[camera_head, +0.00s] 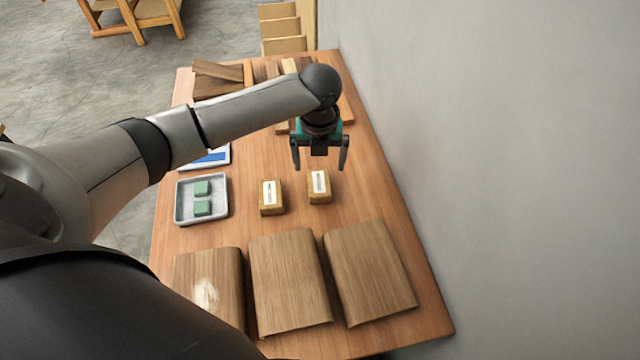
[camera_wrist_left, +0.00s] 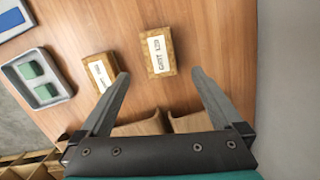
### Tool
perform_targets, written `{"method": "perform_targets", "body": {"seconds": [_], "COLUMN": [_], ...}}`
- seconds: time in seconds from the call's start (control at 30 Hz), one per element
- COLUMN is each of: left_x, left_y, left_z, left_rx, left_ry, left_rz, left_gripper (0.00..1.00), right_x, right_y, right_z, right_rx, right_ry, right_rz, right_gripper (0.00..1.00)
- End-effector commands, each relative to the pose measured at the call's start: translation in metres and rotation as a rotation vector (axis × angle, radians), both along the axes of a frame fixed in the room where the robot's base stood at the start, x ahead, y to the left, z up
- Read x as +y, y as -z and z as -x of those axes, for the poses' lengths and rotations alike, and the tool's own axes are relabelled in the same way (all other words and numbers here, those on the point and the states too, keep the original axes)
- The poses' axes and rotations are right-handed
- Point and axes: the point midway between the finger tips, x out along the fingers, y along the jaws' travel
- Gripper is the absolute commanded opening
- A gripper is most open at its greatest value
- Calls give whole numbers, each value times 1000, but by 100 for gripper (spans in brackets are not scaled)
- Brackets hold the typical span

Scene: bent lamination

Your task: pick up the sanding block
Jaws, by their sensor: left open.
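Two small wooden blocks with white labels stand on the table in the head view: a left block (camera_head: 271,197) and a right block (camera_head: 319,187). In the left wrist view, the right block (camera_wrist_left: 159,52) has a label that seems to read GRIT and a number. The left block (camera_wrist_left: 100,72) has a label too small to read. My left gripper (camera_head: 320,168) is open and empty, pointing down above and just behind the right block. In the wrist view its fingertips (camera_wrist_left: 160,73) lie either side of that block's near end, apart from it. My right gripper is not in view.
A grey tray (camera_head: 223,213) with two green pieces stands left of the blocks. A blue-and-white item (camera_head: 217,157) lies behind it. Bent wooden panels (camera_head: 288,280) line the front of the table (camera_head: 385,215). Wood strips lie at the back. A wall (camera_head: 480,150) rises along the right.

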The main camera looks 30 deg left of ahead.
Motion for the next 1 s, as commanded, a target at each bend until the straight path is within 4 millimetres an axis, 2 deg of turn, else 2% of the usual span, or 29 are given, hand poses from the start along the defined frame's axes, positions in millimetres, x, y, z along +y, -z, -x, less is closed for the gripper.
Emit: {"method": "perform_targets", "body": {"seconds": [0.03,0.1,0.2,0.43,0.7,1.0], "left_x": [0,1,2,3,7,8], "left_y": [14,26,38,52,89,95], "left_z": [-1,-2,-4,-6,-10,-11], "left_rx": [3,2,1,1,1,-2], "left_ry": [-1,-1,0,0,1,2], "left_rz": [1,0,0,0,1,0], "left_gripper": [100,100,100,100,100,100], "right_x": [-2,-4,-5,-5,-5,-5], "right_y": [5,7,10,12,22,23], "right_z": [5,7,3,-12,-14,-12], "right_rx": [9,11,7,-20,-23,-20], "right_ry": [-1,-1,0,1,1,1], "right_rz": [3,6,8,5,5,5], "right_gripper": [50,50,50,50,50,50]}}
